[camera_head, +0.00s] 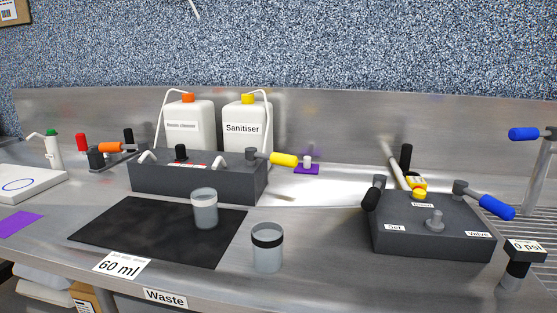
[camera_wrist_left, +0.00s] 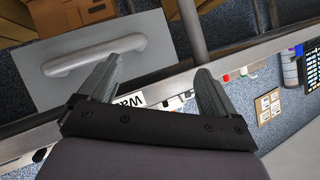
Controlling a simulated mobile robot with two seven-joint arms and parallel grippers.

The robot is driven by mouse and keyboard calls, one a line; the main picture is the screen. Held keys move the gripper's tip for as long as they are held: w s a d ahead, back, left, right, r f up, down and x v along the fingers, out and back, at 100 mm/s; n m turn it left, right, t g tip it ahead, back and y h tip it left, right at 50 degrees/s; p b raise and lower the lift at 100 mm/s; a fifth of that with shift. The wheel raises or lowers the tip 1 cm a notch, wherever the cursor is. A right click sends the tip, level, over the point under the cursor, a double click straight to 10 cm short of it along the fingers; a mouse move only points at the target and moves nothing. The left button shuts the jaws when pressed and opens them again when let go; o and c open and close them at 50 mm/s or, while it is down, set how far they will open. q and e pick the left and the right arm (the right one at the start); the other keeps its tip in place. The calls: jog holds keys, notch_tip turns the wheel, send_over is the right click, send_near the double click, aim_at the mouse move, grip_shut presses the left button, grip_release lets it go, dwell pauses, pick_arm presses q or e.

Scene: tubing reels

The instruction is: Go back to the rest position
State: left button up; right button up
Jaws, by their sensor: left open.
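My left gripper (camera_wrist_left: 156,72) shows in the left wrist view with its two fingers spread apart. Nothing is held between them. Behind the fingers lie a grey panel with a rounded handle (camera_wrist_left: 92,55) and part of a white label (camera_wrist_left: 130,101). Neither gripper shows in the head view. My right gripper is in neither view.
The steel bench (camera_head: 330,280) holds a dark mat (camera_head: 130,225), two clear cups (camera_head: 205,210) (camera_head: 267,250), a dark box with a yellow handle (camera_head: 283,159), and a valve box (camera_head: 430,235). Two white jugs (camera_head: 188,128) (camera_head: 245,130) stand behind. Cardboard boxes (camera_wrist_left: 70,14) show in the wrist view.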

pick_arm(q)
jog(key=s+d+f+g+h, duration=0.2)
jog(key=s+d+f+g, duration=0.2)
jog(key=s+f, duration=0.3)
jog(key=s+d+f+g+h, duration=0.2)
jog(key=s+d+f+g, duration=0.25)
jog(key=s, duration=0.35)
jog(key=w+d+f+t+h+b, duration=0.1)
jog(key=w+d+f+t+b, duration=0.25)
jog(key=f, duration=0.55)
jog(key=w+f+t+h+b, duration=0.1)
jog(key=w+f+t+b, duration=0.25)
jog(key=f+b, duration=0.45)
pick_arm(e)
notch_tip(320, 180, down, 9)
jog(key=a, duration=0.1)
pick_arm(q)
notch_tip(320, 180, up, 13)
jog(key=a+p, duration=0.1)
jog(key=p, duration=1.5)
jog(key=shift+a+p, duration=0.25)
jog(key=shift+p, duration=0.15)
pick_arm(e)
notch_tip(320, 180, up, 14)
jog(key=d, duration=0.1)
pick_arm(q)
jog(key=shift+s, duration=0.1)
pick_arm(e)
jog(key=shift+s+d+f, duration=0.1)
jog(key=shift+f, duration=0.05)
